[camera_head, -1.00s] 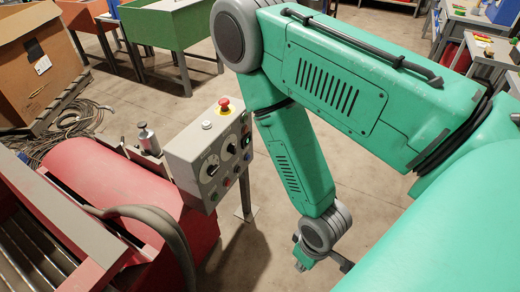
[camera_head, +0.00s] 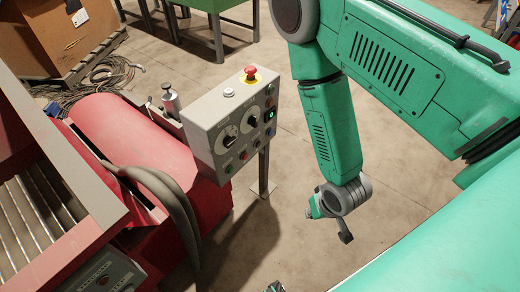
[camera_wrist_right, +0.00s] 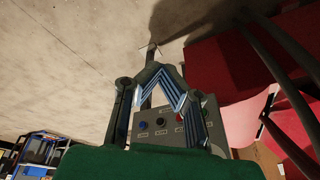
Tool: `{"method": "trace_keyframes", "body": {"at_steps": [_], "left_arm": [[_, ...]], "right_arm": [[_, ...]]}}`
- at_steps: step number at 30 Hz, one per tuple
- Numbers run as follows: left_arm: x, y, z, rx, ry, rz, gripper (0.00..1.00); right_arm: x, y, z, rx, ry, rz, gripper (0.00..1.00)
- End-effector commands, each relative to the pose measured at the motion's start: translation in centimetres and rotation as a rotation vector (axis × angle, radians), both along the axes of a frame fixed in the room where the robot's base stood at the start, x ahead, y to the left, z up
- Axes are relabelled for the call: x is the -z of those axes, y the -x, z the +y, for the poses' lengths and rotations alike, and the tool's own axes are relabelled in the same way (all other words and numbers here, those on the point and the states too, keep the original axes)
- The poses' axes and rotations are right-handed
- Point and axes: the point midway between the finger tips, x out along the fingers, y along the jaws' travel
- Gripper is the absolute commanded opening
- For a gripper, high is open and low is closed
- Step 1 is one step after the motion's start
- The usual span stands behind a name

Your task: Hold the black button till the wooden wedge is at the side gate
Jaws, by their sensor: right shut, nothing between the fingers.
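A grey control box (camera_head: 232,125) stands on a post, with a red mushroom button (camera_head: 250,74) on top and dials and small buttons on its front. The box also shows in the right wrist view (camera_wrist_right: 165,137), where a black button (camera_wrist_right: 161,121) sits beside a blue one (camera_wrist_right: 142,125). My right gripper (camera_head: 332,212) hangs to the right of the box, apart from it. In the right wrist view its fingers (camera_wrist_right: 154,66) meet, shut and empty. My left gripper is not recognisable. I cannot make out the wooden wedge or the side gate.
A red machine (camera_head: 130,150) with a slatted chute (camera_head: 35,215) and a thick grey hose (camera_head: 165,190) is at the left. Coiled cables (camera_head: 105,75) lie by a cardboard box (camera_head: 60,35). Bare floor (camera_head: 300,240) surrounds the post. A small dark part cuts the bottom edge.

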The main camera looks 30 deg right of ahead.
Motion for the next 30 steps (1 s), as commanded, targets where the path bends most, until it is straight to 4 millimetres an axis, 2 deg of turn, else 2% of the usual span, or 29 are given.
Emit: {"method": "trace_keyframes", "body": {"at_steps": [1,6,9,13,15,19,30], "left_arm": [[2.9,0.0,0.0,0.000,0.000,0.001,1.00],[8.7,0.1,0.0,0.000,0.000,0.001,1.00],[11.6,0.1,0.0,0.000,0.000,0.001,1.00],[14.3,0.1,0.0,0.000,0.000,0.001,1.00],[15.3,0.1,0.0,0.000,0.000,0.001,1.00],[16.1,0.0,0.0,0.000,0.000,0.000,1.00],[15.9,0.0,0.0,0.000,0.000,0.000,1.00]], "right_arm": [[3.5,-2.8,-0.9,0.110,-0.018,-0.080,0.00],[9.5,-12.7,-4.2,0.526,-0.191,-0.391,0.00],[11.5,-17.9,-6.0,0.727,-0.353,-0.551,0.00],[12.8,-22.7,-7.8,0.901,-0.566,-0.689,0.00],[13.1,-24.4,-8.4,0.958,-0.662,-0.730,0.00],[13.1,-26.3,-9.0,1.018,-0.773,-0.769,0.00],[12.7,-26.7,-8.9,1.035,-0.804,-0.777,0.00]]}}
